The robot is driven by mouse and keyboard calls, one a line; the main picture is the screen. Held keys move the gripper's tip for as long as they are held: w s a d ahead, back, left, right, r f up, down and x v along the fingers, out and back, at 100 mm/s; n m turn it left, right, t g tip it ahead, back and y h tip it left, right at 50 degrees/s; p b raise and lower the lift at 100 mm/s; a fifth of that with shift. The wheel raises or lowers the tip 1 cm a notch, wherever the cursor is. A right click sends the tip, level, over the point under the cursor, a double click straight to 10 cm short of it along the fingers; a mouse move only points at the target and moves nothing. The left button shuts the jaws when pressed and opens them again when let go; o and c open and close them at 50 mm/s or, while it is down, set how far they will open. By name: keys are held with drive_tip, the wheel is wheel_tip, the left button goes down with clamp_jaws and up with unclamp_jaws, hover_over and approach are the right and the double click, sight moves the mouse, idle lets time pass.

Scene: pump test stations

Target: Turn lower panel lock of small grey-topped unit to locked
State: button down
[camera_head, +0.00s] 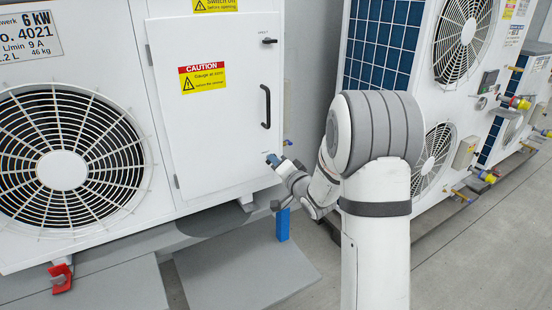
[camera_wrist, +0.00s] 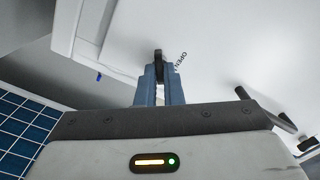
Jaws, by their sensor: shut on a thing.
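The white unit (camera_head: 107,25) fills the left of the head view; its top is out of frame. Its panel door (camera_head: 218,125) is closed flush, with a black handle (camera_head: 265,106) and an upper lock (camera_head: 269,41). My gripper (camera_head: 272,158) is at the door's lower right corner. In the wrist view its blue-grey fingers (camera_wrist: 159,72) are shut on the dark lower panel lock (camera_wrist: 158,54). The word OPEN is printed beside the lock. The fingers hide much of the lock, so I cannot tell its exact turn. In the head view my gripper covers the lock.
A blue post (camera_head: 283,224) stands below the door. Grey slabs (camera_head: 245,275) lie on the floor in front of the unit. A red clamp-like part (camera_head: 60,277) is at lower left. Another white unit (camera_head: 412,100) with fans and valves stands at right. Clear floor lies at lower right.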

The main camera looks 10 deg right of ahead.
drive_tip(key=shift+f+m+p, duration=0.1)
drive_tip(key=shift+m+p, duration=1.35)
drive_tip(key=shift+m, duration=1.85)
drive_tip(key=c, duration=1.6)
unclamp_jaws()
drive_tip(key=shift+o, duration=0.2)
drive_tip(key=v, duration=0.7)
drive_tip(key=shift+s+p, duration=0.35)
drive_tip(key=shift+p, duration=0.05)
drive_tip(key=shift+d, duration=0.1)
